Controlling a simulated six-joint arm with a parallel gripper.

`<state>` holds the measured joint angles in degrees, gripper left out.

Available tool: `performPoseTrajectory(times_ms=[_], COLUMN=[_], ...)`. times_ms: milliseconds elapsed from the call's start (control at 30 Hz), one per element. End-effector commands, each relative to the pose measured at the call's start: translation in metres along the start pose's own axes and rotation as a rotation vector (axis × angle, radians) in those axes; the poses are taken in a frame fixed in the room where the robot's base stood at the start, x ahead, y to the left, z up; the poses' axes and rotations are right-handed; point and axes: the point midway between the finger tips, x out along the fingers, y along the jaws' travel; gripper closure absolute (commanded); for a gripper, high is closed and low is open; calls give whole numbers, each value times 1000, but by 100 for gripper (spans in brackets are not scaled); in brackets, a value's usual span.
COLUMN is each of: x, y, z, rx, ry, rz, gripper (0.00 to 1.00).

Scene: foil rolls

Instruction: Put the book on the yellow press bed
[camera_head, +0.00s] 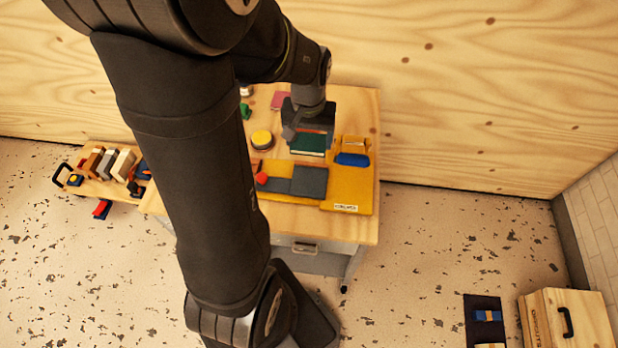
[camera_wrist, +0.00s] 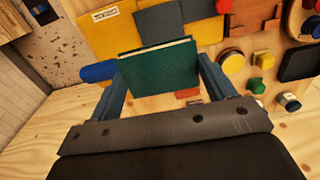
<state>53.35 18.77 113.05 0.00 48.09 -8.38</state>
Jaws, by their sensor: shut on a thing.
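The green book (camera_head: 307,144) is between the fingers of my gripper (camera_head: 308,136). In the wrist view the book (camera_wrist: 160,70) shows its dark green cover, with pale page edges along its far edge, and a blue finger of my gripper (camera_wrist: 164,85) stands on each side of it. The yellow press bed (camera_head: 352,190) lies on the table in front of the book, with a white label at its front right corner. Dark grey plates (camera_head: 309,181) lie on the yellow surface. The press bed also shows beyond the book in the wrist view (camera_wrist: 115,38). The gap under the book is hard to judge.
A blue object (camera_head: 352,159) lies right of the book. A yellow round tin (camera_head: 262,139), a red knob (camera_head: 262,178) and a pink item (camera_head: 280,100) are to the left. My arm hides the table's left part.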

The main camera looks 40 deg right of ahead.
Motion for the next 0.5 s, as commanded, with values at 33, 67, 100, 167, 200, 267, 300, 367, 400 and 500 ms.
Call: performPoseTrajectory(times_ms=[33, 67, 100, 167, 200, 267, 300, 367, 400, 500], x=[10, 16, 25, 38, 47, 60, 68, 80, 88, 107], y=[0, 0, 0, 0, 0, 0, 0, 0, 0, 0], z=[1, 1, 2, 2, 2, 2, 1, 1, 2, 1], rx=[0, 0, 0, 0, 0, 0, 0, 0, 0, 0], ry=[-6, -7, -8, -8, -9, -8, -8, -7, -7, -6], rz=[-1, -1, -1, -1, -1, -1, -1, -1, -1, -1], gripper=[47, 47, 47, 47, 47, 47, 47, 47, 47, 47])
